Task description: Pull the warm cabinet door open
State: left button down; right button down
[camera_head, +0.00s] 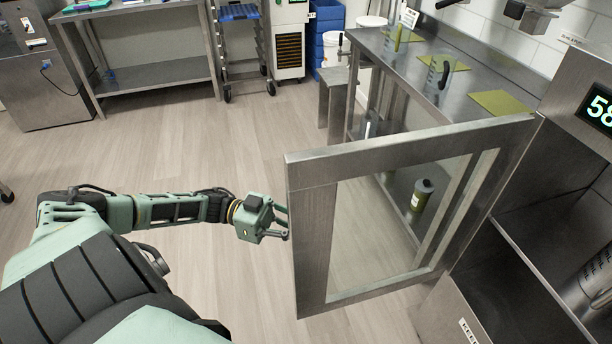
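The warm cabinet (566,150) stands at the right edge, with a lit display reading "58" cut off by the frame. Its steel-framed glass door (312,235) is swung wide open, standing out from the cabinet into the room. My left gripper (284,222) is just left of the door's free edge. Its fingers look parted with nothing between them; whether they touch the door I cannot tell. My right gripper is not in view.
A steel bench (463,107) with jugs and green mats stands behind the door. A dark green bottle (421,195) shows through the glass. A steel table (150,75), a rack and blue crates (326,40) are at the back. The floor left of the door is clear.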

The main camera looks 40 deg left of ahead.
pick_arm(q)
jog(key=shift+a+f, duration=0.25)
jog(key=shift+f, duration=0.05)
jog(key=c, duration=2.2)
grip_release()
jog(key=o, duration=0.4)
jog(key=shift+s+a+r, duration=0.15)
jog(key=shift+s+a, duration=0.1)
jog(key=shift+a, duration=0.05)
jog(key=shift+o, duration=0.6)
jog(key=shift+w+d+r, duration=0.1)
jog(key=shift+w+d, duration=0.1)
jog(key=v, duration=1.2)
